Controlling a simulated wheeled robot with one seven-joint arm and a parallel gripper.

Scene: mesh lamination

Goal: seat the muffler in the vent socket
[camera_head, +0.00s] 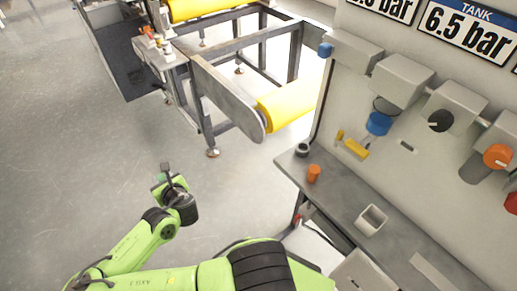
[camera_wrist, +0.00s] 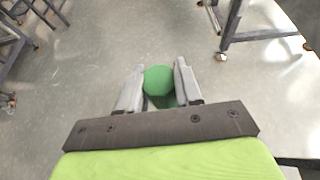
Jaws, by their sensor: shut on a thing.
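My gripper (camera_wrist: 160,88) is shut on a green round-ended part (camera_wrist: 158,80), held between its two grey fingers over open floor. I cannot tell for sure that this part is the muffler. An orange cylinder (camera_head: 313,173) stands on the grey shelf below the panel (camera_head: 345,100). The vent socket is not clearly identifiable; a small dark slot (camera_head: 408,147) shows on the panel.
The shelf (camera_head: 340,200) also holds a dark ring-shaped cup (camera_head: 302,149) and an open pale box (camera_head: 372,220). Knobs, a blue fitting (camera_head: 378,123) and a yellow handle (camera_head: 355,149) jut from the panel. A conveyor frame with yellow rollers (camera_head: 290,105) stands behind. Floor around my gripper is clear.

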